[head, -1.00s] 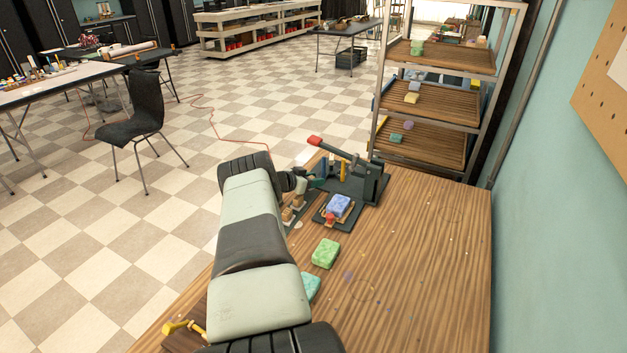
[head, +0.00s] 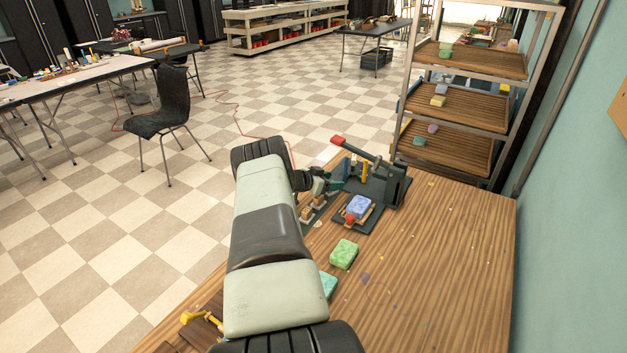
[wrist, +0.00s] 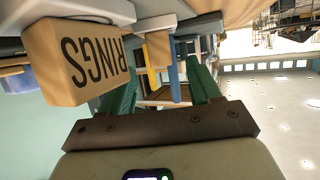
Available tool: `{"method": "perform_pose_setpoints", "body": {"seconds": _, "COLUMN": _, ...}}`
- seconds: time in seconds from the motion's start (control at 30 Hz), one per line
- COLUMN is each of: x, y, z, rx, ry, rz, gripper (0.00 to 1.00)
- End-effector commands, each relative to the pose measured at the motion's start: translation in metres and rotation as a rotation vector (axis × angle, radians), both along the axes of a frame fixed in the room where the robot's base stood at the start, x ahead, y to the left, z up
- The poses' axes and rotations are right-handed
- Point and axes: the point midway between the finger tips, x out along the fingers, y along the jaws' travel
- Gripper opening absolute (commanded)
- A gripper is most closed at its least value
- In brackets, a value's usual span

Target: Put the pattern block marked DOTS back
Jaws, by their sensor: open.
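A wooden block marked RINGS (wrist: 85,62) is large at the left of the wrist view, where the lettering shows turned over. A second wooden block (wrist: 158,48) shows farther back, its marking not readable. No DOTS marking is readable in any view. Two small wooden blocks stand in the head view (head: 306,214), beside the press, too small to read. My gripper (wrist: 163,88) is open, with green fingers apart and no block between them. A blue post (wrist: 173,80) shows in the gap, apparently beyond the fingers. In the head view my gripper (head: 330,184) is near the blocks, left of the press.
A lever press (head: 385,185) with a red-tipped handle stands at the table's far end. A blue soap (head: 358,206) sits on its front plate. A green soap (head: 343,254) and a teal soap (head: 328,285) lie nearer. The table's right side (head: 450,270) is mostly clear.

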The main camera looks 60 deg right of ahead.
Motion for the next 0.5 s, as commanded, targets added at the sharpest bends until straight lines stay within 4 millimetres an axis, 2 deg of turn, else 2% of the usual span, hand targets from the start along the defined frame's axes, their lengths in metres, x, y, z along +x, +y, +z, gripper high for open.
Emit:
{"method": "perform_pose_setpoints", "body": {"seconds": 0.3, "x": 0.025, "y": 0.057, "z": 0.03, "rx": -0.005, "ry": -0.001, "rz": 0.003, "gripper": 0.63}}
{"method": "perform_pose_setpoints", "body": {"seconds": 0.5, "x": 0.033, "y": 0.079, "z": 0.04, "rx": -0.006, "ry": -0.001, "rz": 0.001, "gripper": 0.63}}
